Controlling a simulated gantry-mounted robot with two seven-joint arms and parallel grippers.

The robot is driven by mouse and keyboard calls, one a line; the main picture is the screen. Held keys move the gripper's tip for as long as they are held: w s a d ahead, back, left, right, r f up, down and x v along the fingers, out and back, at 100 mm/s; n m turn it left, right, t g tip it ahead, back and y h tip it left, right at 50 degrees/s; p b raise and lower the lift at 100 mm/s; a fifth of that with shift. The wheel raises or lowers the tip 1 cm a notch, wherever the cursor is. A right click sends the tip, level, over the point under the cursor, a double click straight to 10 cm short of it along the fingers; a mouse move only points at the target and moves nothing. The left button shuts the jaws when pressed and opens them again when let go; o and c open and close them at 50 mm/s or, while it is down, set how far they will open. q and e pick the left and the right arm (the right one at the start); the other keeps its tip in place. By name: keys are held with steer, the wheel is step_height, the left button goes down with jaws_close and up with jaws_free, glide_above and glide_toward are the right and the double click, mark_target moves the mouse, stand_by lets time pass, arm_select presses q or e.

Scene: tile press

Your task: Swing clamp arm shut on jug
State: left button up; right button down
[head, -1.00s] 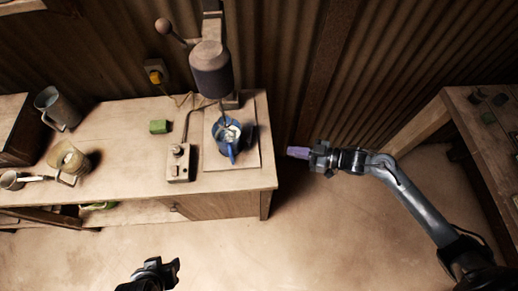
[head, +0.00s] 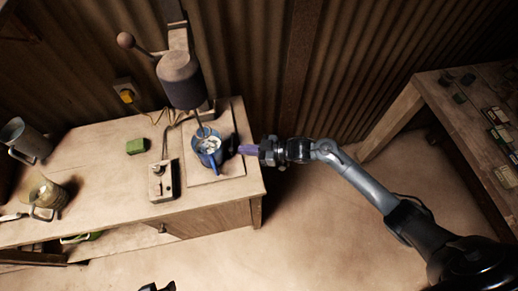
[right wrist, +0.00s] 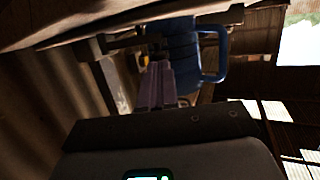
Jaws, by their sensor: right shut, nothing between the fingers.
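A blue jug (head: 206,143) with pale lumps in it stands on the board under the drill-like press (head: 181,80). It also shows in the right wrist view (right wrist: 182,45), with its handle to the right. My right gripper (head: 241,149), with purple fingers, is shut and empty just right of the jug. Its fingers (right wrist: 158,84) point toward the jug; I cannot tell whether they touch anything. A dark bar (right wrist: 122,42) beside the jug in the right wrist view may be the clamp arm, but I cannot be sure. Only a sliver of my left gripper (head: 157,287) shows at the bottom edge.
A switch box (head: 162,182) with a bent rod stands left of the board (head: 228,178). Another table (head: 440,110) is at the right. Open floor lies in front.

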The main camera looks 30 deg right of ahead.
mark_target(238, 159)
steer(key=shift+x, duration=0.85)
steer(key=shift+w+a+r+p, duration=0.1)
steer(key=shift+a+p, duration=0.2)
steer(key=shift+a, duration=0.2)
steer(key=shift+w+a+p, duration=0.15)
steer(key=shift+a+p, duration=0.1)
steer(key=shift+a, duration=0.35)
steer(key=shift+s, duration=0.1)
